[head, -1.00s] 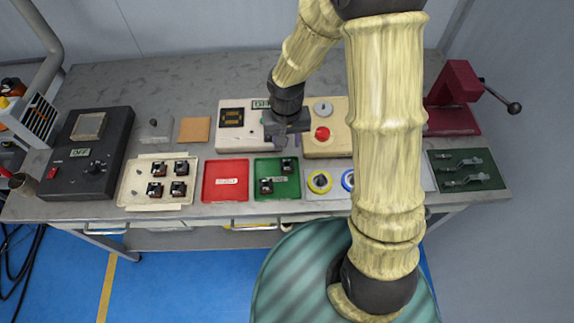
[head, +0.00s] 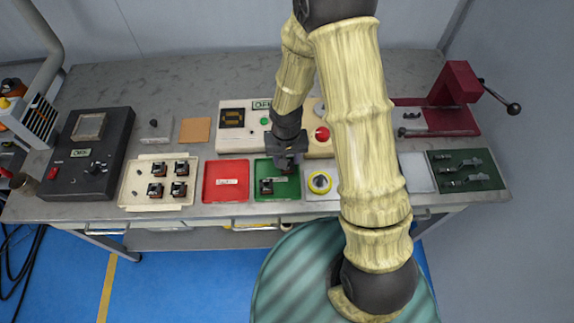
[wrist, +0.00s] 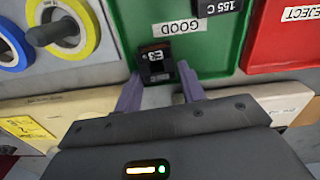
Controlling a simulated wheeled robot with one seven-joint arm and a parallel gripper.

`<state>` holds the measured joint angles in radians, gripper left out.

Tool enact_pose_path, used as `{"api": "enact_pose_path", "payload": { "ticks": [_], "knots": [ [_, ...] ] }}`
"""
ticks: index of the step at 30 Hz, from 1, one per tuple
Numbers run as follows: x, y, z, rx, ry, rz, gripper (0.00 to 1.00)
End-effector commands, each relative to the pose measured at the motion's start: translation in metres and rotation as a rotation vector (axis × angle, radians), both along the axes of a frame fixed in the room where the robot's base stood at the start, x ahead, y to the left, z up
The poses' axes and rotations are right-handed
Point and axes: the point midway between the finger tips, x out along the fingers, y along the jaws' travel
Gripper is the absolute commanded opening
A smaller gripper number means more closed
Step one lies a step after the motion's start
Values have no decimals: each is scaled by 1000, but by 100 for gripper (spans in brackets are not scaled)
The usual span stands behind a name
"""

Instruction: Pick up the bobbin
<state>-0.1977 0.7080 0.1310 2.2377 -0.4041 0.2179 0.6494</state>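Several small dark bobbins are in view. One bobbin (wrist: 156,62), with a white label on its dark top, sits in the green tray marked GOOD (wrist: 213,62). My gripper (wrist: 160,88) is open, its two purple fingers on either side of the near end of that bobbin, with gaps showing. In the head view my gripper (head: 287,163) is over the back right part of the green tray (head: 290,192) and largely hides this bobbin. A second bobbin (head: 266,186) sits at the tray's front left; its labelled side shows in the wrist view (wrist: 232,5).
The red REJECT tray (head: 226,195) is left of the green tray. A cream tray (head: 141,195) holds several bobbins. A yellow-ringed spool (head: 319,182) stands at right. A cream box (head: 245,143) lies behind, and a maroon press (head: 460,90) at far right.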

Motion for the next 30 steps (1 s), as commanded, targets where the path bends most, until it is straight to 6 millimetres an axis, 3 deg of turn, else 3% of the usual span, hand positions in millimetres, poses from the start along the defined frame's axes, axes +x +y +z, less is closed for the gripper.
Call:
{"api": "enact_pose_path", "payload": {
  "ticks": [16, 17, 21, 30],
  "knots": [
    [0, 0, -2, 0, -1, 0, 40],
    [0, 0, -2, 0, -1, 0, 38],
    [0, 0, -2, 0, -1, 0, 12],
    [0, 1, 0, 1, -1, 0, 11]
  ]
}}
